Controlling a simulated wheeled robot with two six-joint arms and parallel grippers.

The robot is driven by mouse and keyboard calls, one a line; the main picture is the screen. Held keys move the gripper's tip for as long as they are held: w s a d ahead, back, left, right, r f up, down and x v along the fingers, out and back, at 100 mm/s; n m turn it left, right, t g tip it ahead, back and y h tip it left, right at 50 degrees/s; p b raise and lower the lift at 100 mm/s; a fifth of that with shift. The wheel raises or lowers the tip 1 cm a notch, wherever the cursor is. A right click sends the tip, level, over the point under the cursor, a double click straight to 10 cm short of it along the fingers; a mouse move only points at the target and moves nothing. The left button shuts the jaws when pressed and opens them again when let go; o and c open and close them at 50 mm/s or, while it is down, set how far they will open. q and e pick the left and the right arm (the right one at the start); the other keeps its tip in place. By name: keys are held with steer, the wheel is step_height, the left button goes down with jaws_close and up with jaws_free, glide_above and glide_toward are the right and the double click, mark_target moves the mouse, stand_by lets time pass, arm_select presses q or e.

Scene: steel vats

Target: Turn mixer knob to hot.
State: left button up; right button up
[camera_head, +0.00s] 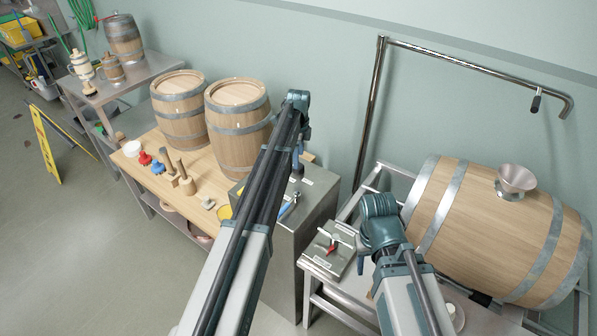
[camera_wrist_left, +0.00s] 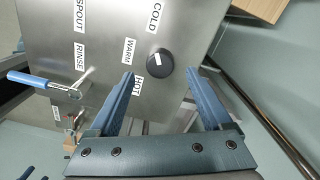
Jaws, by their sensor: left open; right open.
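The mixer knob (camera_wrist_left: 160,63) is round and black on the steel panel (camera_wrist_left: 110,85) in the left wrist view. Its white mark lies left of its centre, facing roughly the WARM label (camera_wrist_left: 129,52). The COLD label (camera_wrist_left: 155,17) is above, and the HOT label (camera_wrist_left: 138,86) below. My left gripper (camera_wrist_left: 167,73) is open, with its fingertips on either side near the knob; contact cannot be told. In the head view my left gripper (camera_head: 297,168) is above the steel cabinet (camera_head: 290,252), and the knob cannot be made out. My right gripper (camera_head: 362,262) is open and partly hidden by its wrist.
A blue-handled lever (camera_wrist_left: 28,80) sits left of the knob, by the SPOUT and RINSE labels. A red-handled valve plate (camera_head: 331,247) is near my right gripper. A wooden barrel (camera_head: 237,135) stands behind the cabinet; a large barrel (camera_head: 500,235) lies at right.

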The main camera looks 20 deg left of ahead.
arm_select(q)
step_height(320, 180, down, 4)
steer(key=b, duration=0.3)
jaws_close()
stand_by(0.3)
